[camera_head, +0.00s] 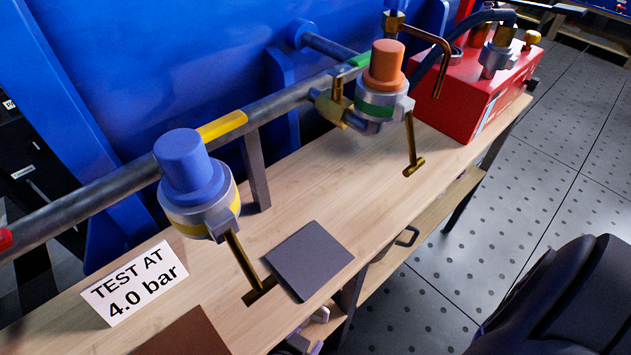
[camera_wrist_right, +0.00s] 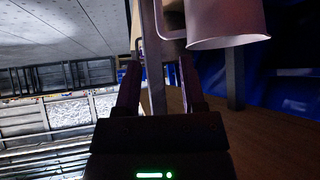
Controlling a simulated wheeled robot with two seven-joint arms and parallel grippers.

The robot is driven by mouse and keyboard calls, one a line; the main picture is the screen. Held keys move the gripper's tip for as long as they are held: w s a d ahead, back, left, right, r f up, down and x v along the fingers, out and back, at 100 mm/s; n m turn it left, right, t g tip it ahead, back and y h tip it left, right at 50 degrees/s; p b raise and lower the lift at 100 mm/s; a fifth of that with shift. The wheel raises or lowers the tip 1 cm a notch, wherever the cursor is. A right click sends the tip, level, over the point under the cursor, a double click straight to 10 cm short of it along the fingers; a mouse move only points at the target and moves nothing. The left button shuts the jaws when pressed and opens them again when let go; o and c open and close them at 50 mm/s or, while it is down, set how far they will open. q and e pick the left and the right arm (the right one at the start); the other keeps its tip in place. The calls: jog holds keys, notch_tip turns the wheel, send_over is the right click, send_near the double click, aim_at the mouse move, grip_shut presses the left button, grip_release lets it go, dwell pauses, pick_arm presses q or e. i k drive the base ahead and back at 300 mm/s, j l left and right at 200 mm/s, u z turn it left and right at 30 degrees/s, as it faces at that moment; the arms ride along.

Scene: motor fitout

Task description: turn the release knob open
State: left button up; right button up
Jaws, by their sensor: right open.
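A small brass knob (camera_head: 531,38) stands on top of the red box (camera_head: 468,98) at the far right end of the bench; it looks like the release knob. Whether it is open or closed cannot be told. In the right wrist view my right gripper (camera_wrist_right: 157,75) is open. A narrow pale bar shows between its fingers, and I cannot tell whether they touch it. A pale cylinder (camera_wrist_right: 228,22) hangs close above right of the fingers. In the head view only a dark rounded part of my right arm shows at the lower right, well apart from the knob.
On the wooden bench (camera_head: 350,205), a blue-capped valve (camera_head: 183,165) and an orange-capped valve (camera_head: 386,65) sit along a grey pipe (camera_head: 95,192), with brass T-handles hanging down. Tiled floor is clear at right.

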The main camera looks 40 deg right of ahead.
aim_at(531, 37)
jog(key=z, duration=2.05)
